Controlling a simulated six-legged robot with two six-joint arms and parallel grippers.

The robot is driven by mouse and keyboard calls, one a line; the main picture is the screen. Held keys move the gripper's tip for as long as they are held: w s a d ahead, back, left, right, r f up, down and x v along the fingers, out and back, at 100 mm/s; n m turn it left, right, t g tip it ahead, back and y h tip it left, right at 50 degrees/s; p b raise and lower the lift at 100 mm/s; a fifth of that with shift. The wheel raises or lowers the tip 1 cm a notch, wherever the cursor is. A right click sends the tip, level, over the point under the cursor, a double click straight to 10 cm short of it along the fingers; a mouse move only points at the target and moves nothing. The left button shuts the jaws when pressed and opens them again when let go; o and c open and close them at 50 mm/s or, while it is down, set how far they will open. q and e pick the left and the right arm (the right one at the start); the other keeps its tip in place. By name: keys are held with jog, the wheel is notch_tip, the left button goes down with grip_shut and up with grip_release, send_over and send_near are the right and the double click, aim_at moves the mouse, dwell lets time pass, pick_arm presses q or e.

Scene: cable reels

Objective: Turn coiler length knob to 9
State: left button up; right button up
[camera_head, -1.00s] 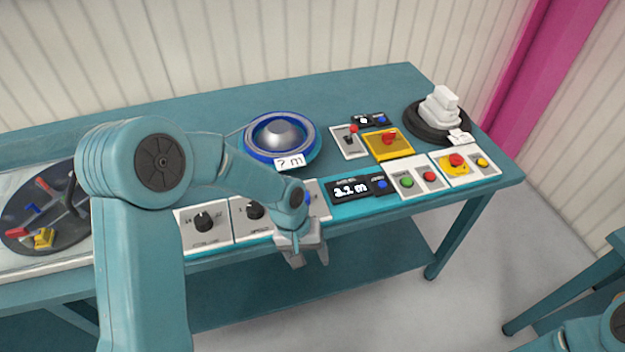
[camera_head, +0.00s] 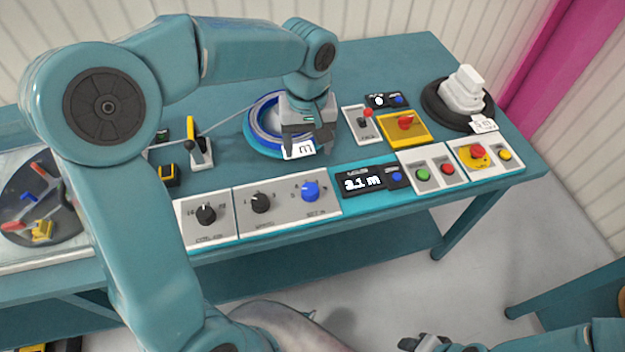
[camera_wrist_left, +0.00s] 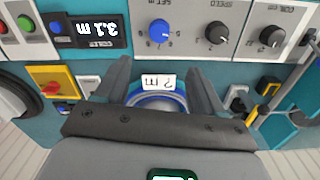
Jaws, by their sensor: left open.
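A blue knob (camera_head: 310,191) sits on the right part of a light control panel on the bench front. It also shows in the left wrist view (camera_wrist_left: 159,32), where its label looks like "SET M". Its pointer setting is too small to read. My left gripper (camera_head: 306,145) is open and empty, pointing down above the blue reel, behind the knob. In the left wrist view its fingers (camera_wrist_left: 158,82) stand apart on either side of a white "? m" tag (camera_wrist_left: 158,81). My right gripper (camera_head: 425,342) shows at the bottom edge, its jaws unclear.
Black knobs (camera_head: 260,202) (camera_head: 206,214) sit left of the blue one. A display (camera_head: 362,181) right of it reads about 3.1 m. Green and red buttons (camera_head: 422,175) follow. The blue reel (camera_head: 262,125), yellow switch (camera_head: 404,127) and black-based white stack (camera_head: 463,92) stand behind.

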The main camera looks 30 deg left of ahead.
aim_at(310, 188)
pick_arm(q)
notch_tip(310, 188, down, 15)
jog(key=shift+d, duration=0.1)
jog(key=shift+c, duration=0.3)
jog(key=c, duration=1)
